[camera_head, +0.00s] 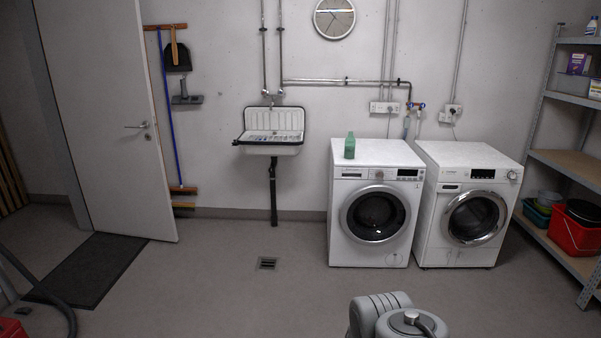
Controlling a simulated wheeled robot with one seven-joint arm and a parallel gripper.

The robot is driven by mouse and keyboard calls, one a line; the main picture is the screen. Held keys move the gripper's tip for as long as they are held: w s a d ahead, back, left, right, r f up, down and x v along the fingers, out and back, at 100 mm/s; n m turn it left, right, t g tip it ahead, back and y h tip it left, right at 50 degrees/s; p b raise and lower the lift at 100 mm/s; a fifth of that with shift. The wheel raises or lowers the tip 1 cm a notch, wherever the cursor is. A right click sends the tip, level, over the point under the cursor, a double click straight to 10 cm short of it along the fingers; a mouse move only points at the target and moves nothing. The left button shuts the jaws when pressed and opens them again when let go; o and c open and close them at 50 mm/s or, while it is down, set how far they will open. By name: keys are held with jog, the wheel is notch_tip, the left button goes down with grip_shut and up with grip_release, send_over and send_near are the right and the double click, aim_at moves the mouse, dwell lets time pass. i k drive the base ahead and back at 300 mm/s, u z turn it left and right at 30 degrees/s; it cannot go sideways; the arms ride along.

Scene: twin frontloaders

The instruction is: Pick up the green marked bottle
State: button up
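A small green bottle (350,146) stands upright on top of the left washing machine (345,218), near its front left part. Any marking on it is too small to tell. A grey rounded part of my own arm shows at the bottom of the view, right of the middle, well in front of the machines. My gripper is not visible in this view.
A second front loader (468,205) stands right of the first. A metal shelf (566,163) with a red bucket (574,236) stands at the right. A sink (271,137) hangs on the back wall. Open floor (240,290) lies before the machines.

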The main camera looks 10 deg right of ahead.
aim_at(351, 141)
jog(key=z, duration=0.75)
jog(key=i, duration=3.6)
jog(key=u, duration=1.5)
jog(key=i, duration=0.75)
jog(key=u, duration=0.5)
